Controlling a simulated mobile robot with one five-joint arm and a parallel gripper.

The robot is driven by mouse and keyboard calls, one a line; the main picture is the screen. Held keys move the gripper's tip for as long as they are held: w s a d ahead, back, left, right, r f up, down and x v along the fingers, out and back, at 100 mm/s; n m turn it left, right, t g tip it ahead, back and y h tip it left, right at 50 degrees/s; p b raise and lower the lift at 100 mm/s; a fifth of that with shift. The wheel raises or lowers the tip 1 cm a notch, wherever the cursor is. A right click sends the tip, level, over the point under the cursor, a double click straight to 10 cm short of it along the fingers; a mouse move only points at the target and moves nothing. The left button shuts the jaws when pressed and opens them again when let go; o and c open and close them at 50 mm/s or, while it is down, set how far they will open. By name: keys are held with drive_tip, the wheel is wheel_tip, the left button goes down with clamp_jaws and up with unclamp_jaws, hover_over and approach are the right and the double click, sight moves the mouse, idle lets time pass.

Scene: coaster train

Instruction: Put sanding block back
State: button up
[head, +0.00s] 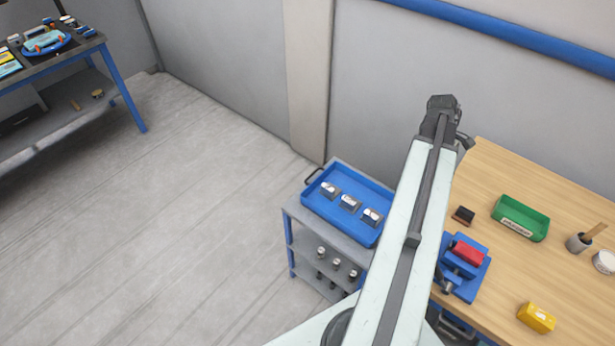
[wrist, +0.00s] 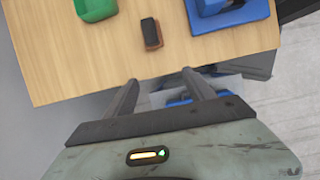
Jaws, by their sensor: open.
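A small block with a dark top and a brown side, which looks like the sanding block (head: 463,215), lies on the wooden workbench (head: 510,180), left of the green bin (head: 521,218). In the wrist view the block (wrist: 151,33) lies beyond my fingertips, near the bench edge. The green bin (wrist: 96,8) has a label I cannot read and is cut off at the top of the wrist view. My gripper (wrist: 163,88) is open and empty, its two fingers wide apart, not touching the block. In the head view its fingers are hidden behind the arm's end.
A blue vise (head: 463,265) holding a red piece stands close to the block. A yellow box (head: 536,317), a brush pot (head: 579,242) and a white tub (head: 604,261) are on the bench. A cart with a blue tray (head: 345,228) stands left; floor further left is clear.

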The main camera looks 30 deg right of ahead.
drive_tip(key=w+a+f+m+t, duration=0.1)
drive_tip(key=w+a, duration=0.9)
drive_tip(key=a, duration=0.3)
drive_tip(key=w+a+m+t, duration=0.1)
drive_tip(key=w+a, duration=1)
drive_tip(key=a, duration=0.1)
drive_tip(key=w+a+m+y, duration=0.1)
drive_tip(key=w+a, duration=0.1)
drive_tip(key=a, duration=1.1)
drive_tip(key=w+a+t, duration=0.1)
drive_tip(key=w+a, duration=0.1)
drive_tip(key=a, duration=1.2)
drive_tip(key=shift+w+f+m+t+y, duration=0.15)
drive_tip(key=shift+f+m+t+y, duration=0.15)
drive_tip(key=shift+m+y, duration=0.1)
